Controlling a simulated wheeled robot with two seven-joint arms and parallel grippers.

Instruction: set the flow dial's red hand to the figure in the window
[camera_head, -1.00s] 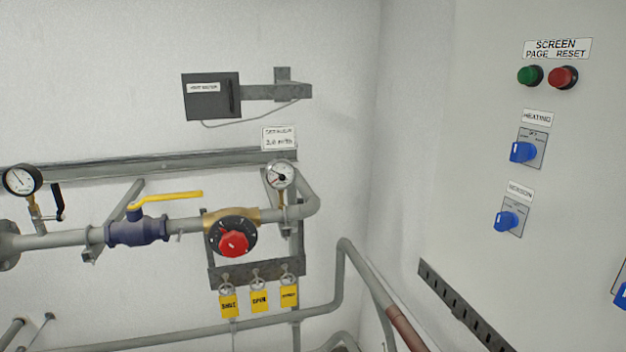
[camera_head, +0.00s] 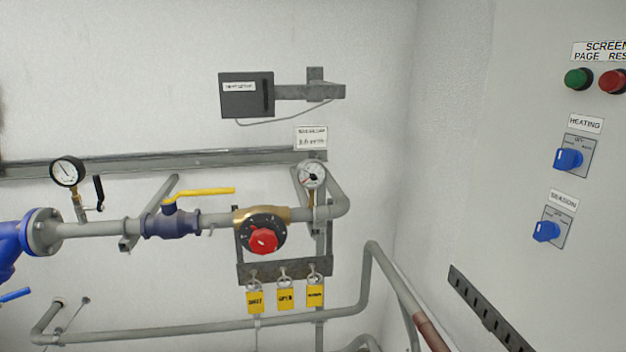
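A round dial with a red knob (camera_head: 263,241) and a dark scale ring sits on a brass body (camera_head: 258,214) in the grey pipe. A dark grey box (camera_head: 246,95) with a white label is on the wall above. I cannot tell which figure any window shows. Neither of my grippers is in view.
A blue valve with a yellow lever (camera_head: 200,192) is left of the dial. A black-rimmed gauge (camera_head: 67,171) is further left. Yellow tags (camera_head: 285,298) hang below the dial. A panel with buttons and blue switches (camera_head: 568,158) is on the right wall.

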